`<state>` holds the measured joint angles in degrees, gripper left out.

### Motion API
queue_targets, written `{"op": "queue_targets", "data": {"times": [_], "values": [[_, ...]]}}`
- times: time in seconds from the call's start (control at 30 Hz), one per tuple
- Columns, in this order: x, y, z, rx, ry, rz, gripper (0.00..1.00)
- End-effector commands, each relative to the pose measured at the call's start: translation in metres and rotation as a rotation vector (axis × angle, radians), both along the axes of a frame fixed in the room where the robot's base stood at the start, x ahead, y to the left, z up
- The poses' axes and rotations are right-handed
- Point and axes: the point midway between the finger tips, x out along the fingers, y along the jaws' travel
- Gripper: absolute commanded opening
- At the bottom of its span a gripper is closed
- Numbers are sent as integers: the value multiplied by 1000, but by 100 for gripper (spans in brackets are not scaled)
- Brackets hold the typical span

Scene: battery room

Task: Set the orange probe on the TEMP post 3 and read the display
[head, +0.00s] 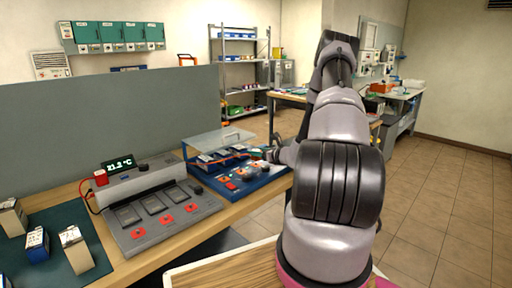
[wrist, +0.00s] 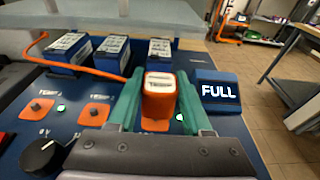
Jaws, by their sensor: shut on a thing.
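The orange probe (wrist: 158,103), with a white label on top, stands upright between the green fingers of my gripper (wrist: 157,108) in the wrist view. My gripper is shut on it. An orange patch shows at its foot; I cannot tell whether the probe touches the post there. Two orange TEMP pads, one at left (wrist: 38,110) and one nearer the probe (wrist: 94,114), lie in a row to its left. In the head view my gripper (head: 262,153) is over the right end of the blue panel (head: 240,189). The lit display (head: 119,165) appears to read 21.2 °C.
Several blue batteries (wrist: 112,55) stand behind the probe under a clear cover (head: 220,139). An orange cable (wrist: 70,68) runs behind the pads. A blue FULL sign (wrist: 218,91) is right of the gripper. A grey charger (head: 165,219) stands left of the panel.

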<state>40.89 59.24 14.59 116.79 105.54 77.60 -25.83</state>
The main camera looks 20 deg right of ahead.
Motion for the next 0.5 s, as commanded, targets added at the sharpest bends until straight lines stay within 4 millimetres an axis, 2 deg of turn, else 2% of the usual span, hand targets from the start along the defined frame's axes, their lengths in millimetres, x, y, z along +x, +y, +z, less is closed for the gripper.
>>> {"op": "queue_targets", "data": {"times": [0.2,0.5], "values": [[0,0,-14,2,1,-1,0],[0,0,-15,0,-1,0,0]]}}
